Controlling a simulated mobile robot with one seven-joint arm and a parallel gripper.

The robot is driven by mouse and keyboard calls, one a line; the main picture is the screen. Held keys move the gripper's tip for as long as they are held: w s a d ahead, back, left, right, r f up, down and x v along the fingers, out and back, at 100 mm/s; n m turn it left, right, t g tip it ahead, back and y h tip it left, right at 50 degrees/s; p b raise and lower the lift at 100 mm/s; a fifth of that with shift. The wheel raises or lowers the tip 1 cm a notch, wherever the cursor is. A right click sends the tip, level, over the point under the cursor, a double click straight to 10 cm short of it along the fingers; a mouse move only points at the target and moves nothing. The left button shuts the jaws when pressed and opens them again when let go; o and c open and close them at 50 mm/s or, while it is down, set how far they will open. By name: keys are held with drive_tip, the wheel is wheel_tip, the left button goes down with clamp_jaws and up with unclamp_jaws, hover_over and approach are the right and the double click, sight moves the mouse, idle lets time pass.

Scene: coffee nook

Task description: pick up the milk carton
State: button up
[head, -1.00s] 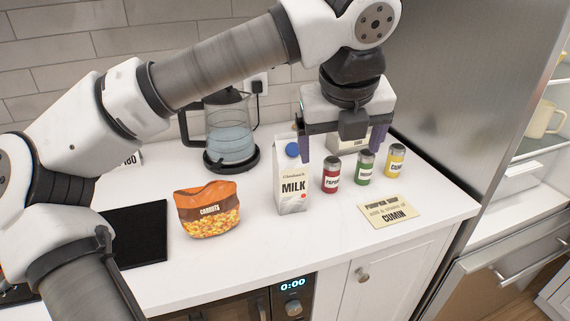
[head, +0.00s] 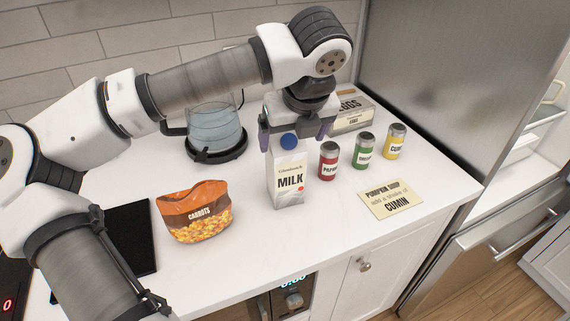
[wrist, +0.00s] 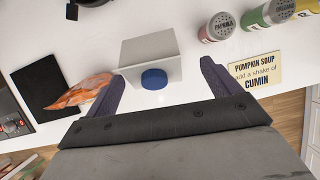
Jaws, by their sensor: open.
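The milk carton (head: 288,176) stands upright on the white counter, white and grey with a blue cap. In the wrist view its top and blue cap (wrist: 154,79) lie between my two fingers. My gripper (head: 293,137) is open, pointing down, with its purple-grey fingers apart to either side of the carton's top in the head view. In the wrist view my gripper (wrist: 160,84) holds nothing. I cannot tell whether a finger touches the carton.
Red (head: 328,161), green (head: 364,152) and yellow (head: 394,142) spice jars stand right of the carton. A recipe card (head: 391,199) lies in front of them.

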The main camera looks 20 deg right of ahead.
sight(286, 151)
drive_tip(key=x, duration=0.1)
drive_tip(key=p+x, duration=0.1)
drive_tip(key=x, duration=0.1)
drive_tip(key=p+x, duration=0.1)
drive_tip(key=shift+a+f, duration=0.2)
drive_tip(key=shift+a, duration=0.2)
drive_tip(key=shift+w+f, duration=0.2)
drive_tip(key=shift+f, duration=0.35)
drive_tip(key=shift+r, duration=0.1)
drive_tip(key=c, duration=1.7)
